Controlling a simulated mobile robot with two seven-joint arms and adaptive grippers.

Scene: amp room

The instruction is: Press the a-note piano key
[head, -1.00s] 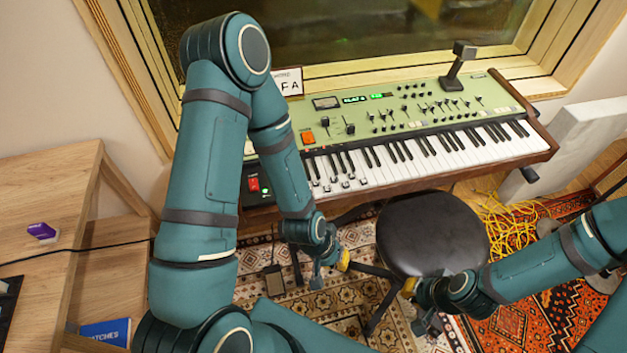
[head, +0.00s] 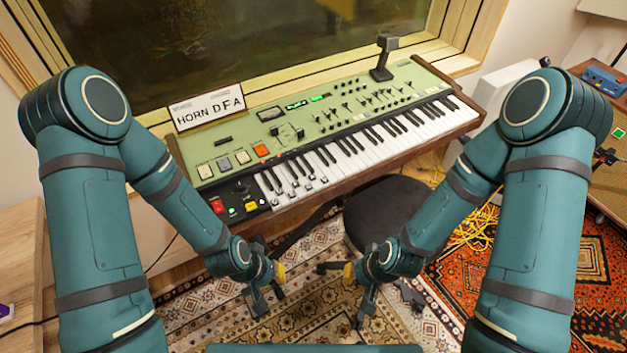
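The green keyboard (head: 330,135) stands below the window, its wooden case running from lower left to upper right. Its white and black keys (head: 365,148) face me. Small labels mark several white keys (head: 292,192) at the left end, but their letters are too small to read. My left gripper (head: 268,300) hangs in front of the keyboard's left end, apart from the keys. My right gripper (head: 362,312) hangs to its right, over the rug near the stool. Both are seen small and from above, and I cannot tell how far their fingers are apart. Neither visibly holds anything.
A black round stool (head: 385,215) stands before the middle of the keyboard. A "HORN DFA" sign (head: 207,107) sits on its back left. Yellow cable (head: 470,225) lies on the floor at right. A wooden desk (head: 20,250) is at the left edge. Patterned rugs cover the floor.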

